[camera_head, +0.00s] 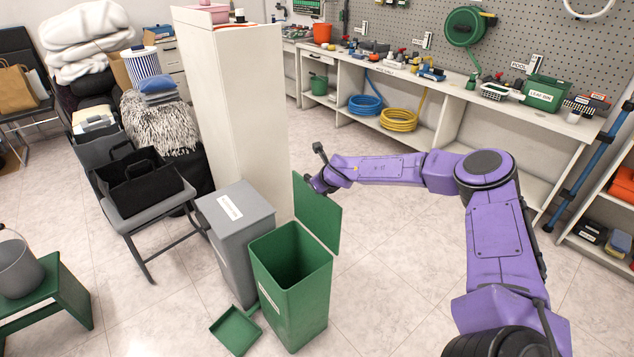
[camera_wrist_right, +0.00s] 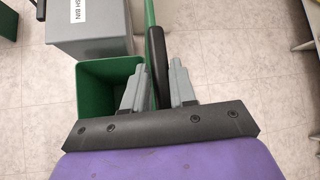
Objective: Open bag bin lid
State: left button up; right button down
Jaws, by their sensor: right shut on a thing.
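The green bin (camera_head: 292,300), its label too small to read, stands on the floor with its mouth uncovered and dark inside. Its green lid (camera_head: 322,218) stands raised, roughly upright, along the bin's back right side. My right gripper (camera_head: 318,180) is at the lid's upper edge, shut on it. In the right wrist view, the lid (camera_wrist_right: 150,35) shows edge-on, with a black bar (camera_wrist_right: 157,60) beside it, between the fingers (camera_wrist_right: 157,88). The open bin mouth (camera_wrist_right: 95,85) shows left of the fingers. My left gripper is not in view.
A grey lidded bin (camera_head: 236,225) stands close left of the green bin, with a tall white cabinet (camera_head: 240,110) behind. A green dustpan (camera_head: 235,330) lies in front. A chair (camera_head: 140,200) with a black caddy is further left. Floor on the right is clear.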

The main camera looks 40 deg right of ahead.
jog(key=shift+s+d+f, duration=0.15)
jog(key=shift+f, duration=0.1)
jog(key=c, duration=1)
grip_release()
jog(key=shift+c, duration=0.2)
jog(key=shift+o, duration=0.2)
jog(key=shift+f, duration=0.1)
jog(key=shift+r, duration=0.3)
jog(key=v, duration=1)
jog(key=shift+p, duration=0.35)
